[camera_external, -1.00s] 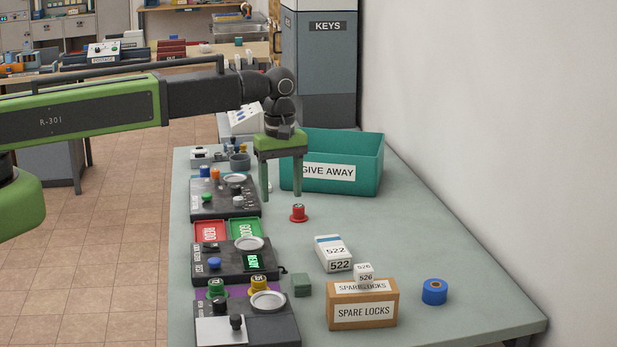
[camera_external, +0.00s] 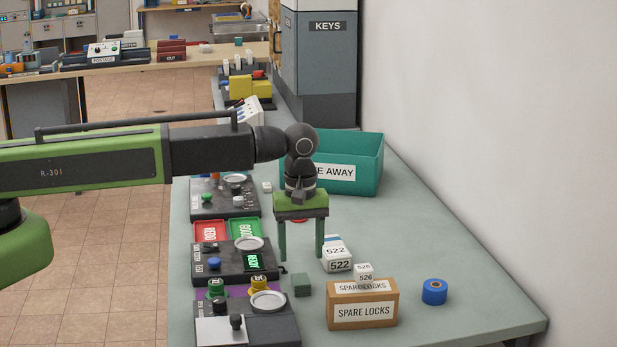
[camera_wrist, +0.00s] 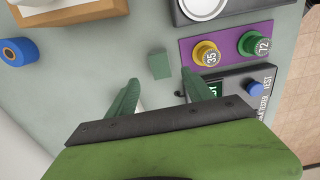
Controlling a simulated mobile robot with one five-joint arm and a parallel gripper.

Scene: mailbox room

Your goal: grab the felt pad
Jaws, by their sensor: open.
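The felt pad (camera_external: 302,285) appears to be the small dark green block on the grey-green table, right of the black panels and left of the spare locks box. It also shows in the wrist view (camera_wrist: 159,64), a little beyond the fingertips and lined up with the gap between them. My gripper (camera_external: 301,257) points down with its two green fingers apart and nothing between them. In the wrist view my gripper (camera_wrist: 160,82) is likewise open and empty, apart from the pad.
The spare locks box (camera_external: 361,305) stands close to the pad's right. The white 522 box (camera_external: 338,253) is near my right finger. A blue roll (camera_external: 434,291) lies farther right. Black panels with knobs (camera_external: 246,325) line the left side. A teal give away bin (camera_external: 368,160) stands behind.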

